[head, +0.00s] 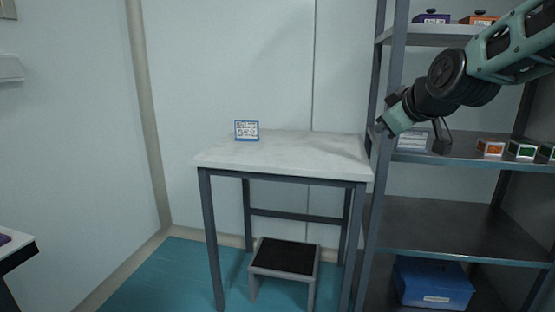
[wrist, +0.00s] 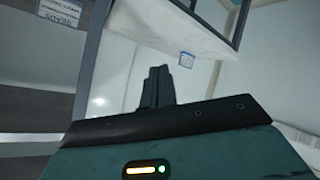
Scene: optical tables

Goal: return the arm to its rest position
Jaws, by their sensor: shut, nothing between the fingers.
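My arm (head: 505,50) reaches in from the upper right of the head view, in front of the shelf rack. My gripper (head: 384,126) is at its end, pointing down and left near the rack's front post. In the wrist view my gripper's dark fingers (wrist: 157,88) are together, with nothing between them. It is held in the air, to the right of the white-topped table (head: 300,160) in the head view. The fingertips are too small to make out in the head view.
A blue-framed sign (head: 246,131) stands on the otherwise bare table. A grey step stool (head: 285,270) is beneath it. The metal rack (head: 440,222) holds small labelled boxes (head: 490,147) and a blue bin (head: 433,282). Open air lies left of the arm.

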